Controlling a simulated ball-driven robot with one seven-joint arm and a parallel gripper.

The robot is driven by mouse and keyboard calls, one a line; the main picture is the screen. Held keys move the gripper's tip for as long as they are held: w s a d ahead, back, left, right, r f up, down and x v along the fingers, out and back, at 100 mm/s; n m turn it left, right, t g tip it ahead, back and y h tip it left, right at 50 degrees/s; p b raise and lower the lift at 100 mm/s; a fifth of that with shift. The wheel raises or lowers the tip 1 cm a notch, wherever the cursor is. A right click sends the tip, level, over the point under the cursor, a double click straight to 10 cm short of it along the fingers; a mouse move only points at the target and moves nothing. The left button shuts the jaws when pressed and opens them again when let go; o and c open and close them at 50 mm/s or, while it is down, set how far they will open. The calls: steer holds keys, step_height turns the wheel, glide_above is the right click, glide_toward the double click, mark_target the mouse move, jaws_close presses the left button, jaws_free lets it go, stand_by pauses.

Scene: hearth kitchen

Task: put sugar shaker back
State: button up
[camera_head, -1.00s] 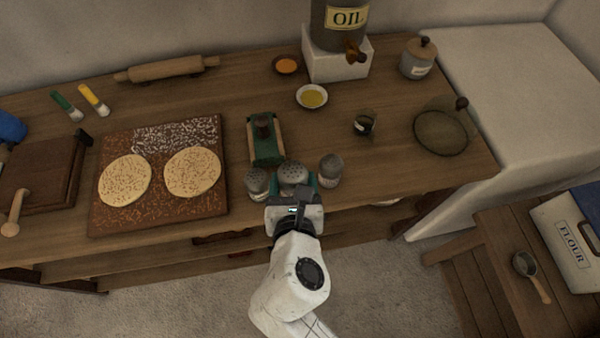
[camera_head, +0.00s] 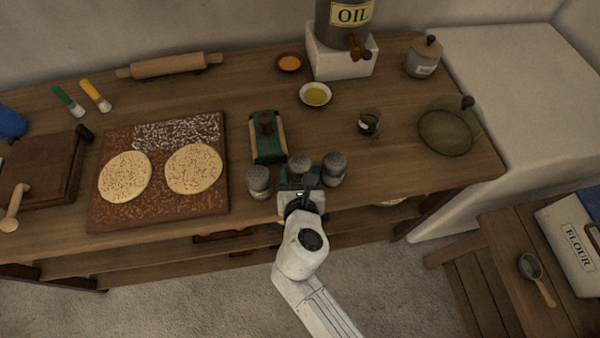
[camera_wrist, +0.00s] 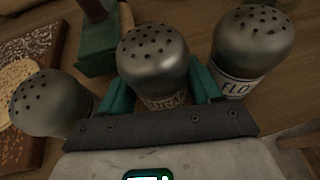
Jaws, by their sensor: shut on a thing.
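Three metal-topped shakers stand in a row near the table's front edge. My gripper (camera_head: 300,183) is shut on the middle shaker (camera_head: 302,164), taken as the sugar shaker. In the wrist view the teal fingers flank this shaker (camera_wrist: 152,58); its label is partly hidden and not fully legible. It looks upright and level with its neighbours; whether its base touches the table is hidden. The left shaker (camera_head: 259,182) has its label out of sight. The right shaker (camera_head: 333,169) shows "FLO" in the wrist view (camera_wrist: 252,45). Both stand close beside the fingers.
A green grater-like tool (camera_head: 267,138) stands just behind the shakers. A board (camera_head: 160,213) with two flatbreads lies to the left. A small dark cup (camera_head: 368,122), a yellow-filled bowl (camera_head: 315,94) and a round glass lid (camera_head: 445,132) are behind and right. Table (camera_head: 400,175) right of the shakers is clear.

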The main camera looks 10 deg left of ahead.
steer(key=o, duration=1.1)
steer(key=shift+f, duration=0.1)
steer(key=shift+o, duration=0.2)
steer(key=shift+s+r, duration=0.1)
steer(key=shift+r, duration=0.1)
steer(key=v, duration=1.1)
steer(key=shift+s+r, duration=0.2)
steer(key=shift+s, duration=0.15)
